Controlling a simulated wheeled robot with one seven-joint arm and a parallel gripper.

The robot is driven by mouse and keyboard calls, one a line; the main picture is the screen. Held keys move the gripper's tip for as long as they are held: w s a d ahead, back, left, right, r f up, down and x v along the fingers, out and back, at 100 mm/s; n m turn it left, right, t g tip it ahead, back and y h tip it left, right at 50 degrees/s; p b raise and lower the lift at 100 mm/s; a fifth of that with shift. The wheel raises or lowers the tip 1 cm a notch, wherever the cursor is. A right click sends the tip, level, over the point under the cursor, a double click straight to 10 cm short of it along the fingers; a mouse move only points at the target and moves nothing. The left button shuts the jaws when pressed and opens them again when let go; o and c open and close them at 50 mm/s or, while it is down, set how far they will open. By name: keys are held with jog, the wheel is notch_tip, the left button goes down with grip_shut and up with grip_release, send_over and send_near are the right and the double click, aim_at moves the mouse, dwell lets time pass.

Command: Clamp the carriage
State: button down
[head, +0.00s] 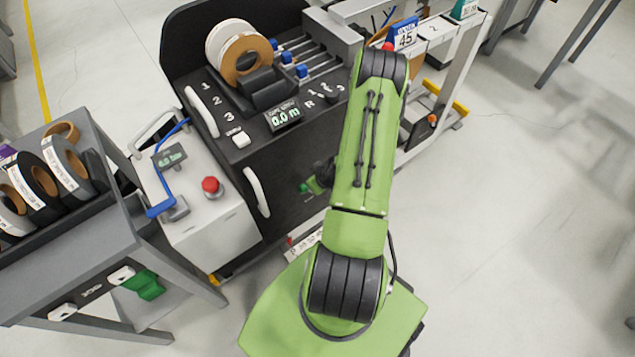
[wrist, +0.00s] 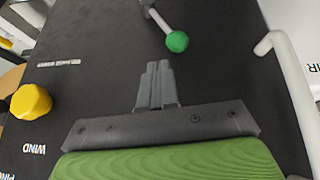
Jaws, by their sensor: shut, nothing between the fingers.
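My gripper (wrist: 157,68) is shut and empty, its fingers together over the dark panel in the wrist view. A lever with a green ball knob (wrist: 176,41) stands just beyond and slightly right of the fingertips, apart from them in the picture. A yellow knob (wrist: 31,101) is at the left, near a "WIND" label. In the head view my green arm reaches over the black machine (head: 285,165), and I cannot clearly make out my gripper there. No part is clearly recognisable as the carriage, and I cannot tell whether it is clamped.
A white bar handle (wrist: 291,85) stands right of the gripper. In the head view, a grey box with a red button (head: 210,185) is left of the machine, and a rack of rolls (head: 68,165) is further left. Floor at right is clear.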

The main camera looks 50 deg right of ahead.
jog(key=s+a+r, duration=0.2)
jog(key=a+r, duration=0.2)
jog(key=r, duration=0.1)
jog(key=shift+p, duration=0.45)
jog(key=shift+r, duration=0.1)
jog(key=w+a+r+n+y+p, duration=0.1)
jog(key=w+a+r+n+p, duration=0.3)
jog(key=r, duration=0.9)
jog(key=w+a+r+m+p, duration=0.15)
jog(key=a+r, duration=0.45)
jog(key=r, duration=0.6)
jog(key=s+a+r+p, duration=0.1)
jog(key=s+a+r, duration=0.4)
jog(key=r, duration=0.4)
jog(key=s+a+r+y+p, duration=0.1)
jog(key=s+a+r+p, duration=0.1)
jog(key=s+a+r, duration=0.4)
notch_tip(320, 180, up, 4)
jog(key=shift+s+f+m, duration=0.25)
jog(key=shift+s+m, duration=0.2)
jog(key=shift+s, duration=0.7)
